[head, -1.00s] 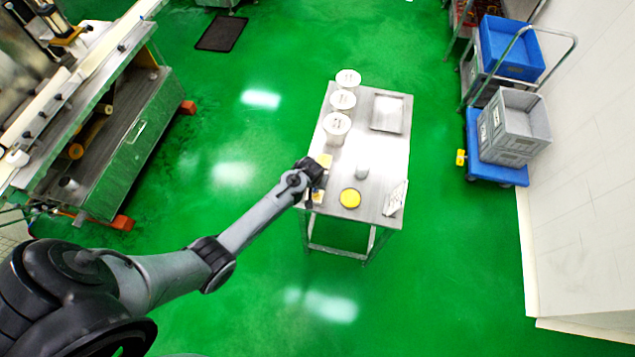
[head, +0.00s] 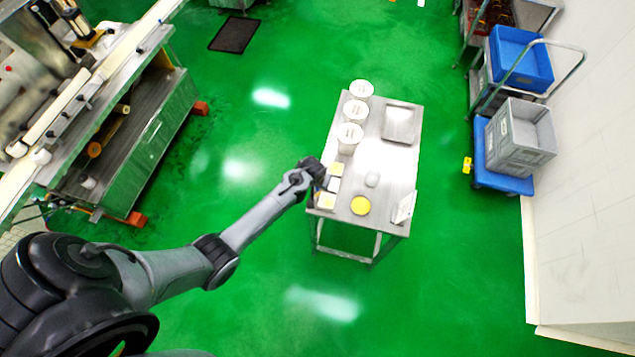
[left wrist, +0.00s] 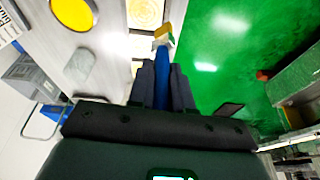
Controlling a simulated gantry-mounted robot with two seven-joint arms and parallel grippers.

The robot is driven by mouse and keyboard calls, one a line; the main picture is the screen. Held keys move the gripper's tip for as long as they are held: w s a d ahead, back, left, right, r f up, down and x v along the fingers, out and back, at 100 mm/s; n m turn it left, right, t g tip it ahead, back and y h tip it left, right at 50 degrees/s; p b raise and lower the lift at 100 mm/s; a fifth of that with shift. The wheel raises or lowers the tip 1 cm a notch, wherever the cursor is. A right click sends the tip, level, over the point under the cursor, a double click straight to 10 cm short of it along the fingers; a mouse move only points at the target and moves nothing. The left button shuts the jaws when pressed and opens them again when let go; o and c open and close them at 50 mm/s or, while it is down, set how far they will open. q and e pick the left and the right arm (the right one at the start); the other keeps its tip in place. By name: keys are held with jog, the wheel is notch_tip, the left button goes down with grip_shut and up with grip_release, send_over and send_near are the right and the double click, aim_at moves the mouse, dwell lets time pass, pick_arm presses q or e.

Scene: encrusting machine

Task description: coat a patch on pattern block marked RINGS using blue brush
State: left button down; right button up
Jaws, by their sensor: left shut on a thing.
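My left gripper (left wrist: 163,88) is shut on the handle of the blue brush (left wrist: 162,62), whose pale yellowish head points away from the fingers. In the head view my left gripper (head: 318,180) is at the left edge of the metal table (head: 385,170). A pale block with curved ring-like lines (left wrist: 145,12) lies near the brush head in the left wrist view; contact cannot be told. In the head view several small blocks line that edge: a yellowish one (head: 336,169), a white one (head: 333,184) and another yellowish one (head: 326,201). Their markings are unreadable here. My right gripper is not in view.
A yellow disc (head: 360,205), a small grey-white object (head: 372,180) and a propped white card (head: 404,207) occupy the table's near part. Several white tubs (head: 349,138) and a grey tray (head: 401,123) stand farther back. Green floor is open left of the table.

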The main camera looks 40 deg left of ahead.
pick_arm(q)
jog(key=shift+r+p, duration=0.9)
jog(key=shift+r, duration=0.55)
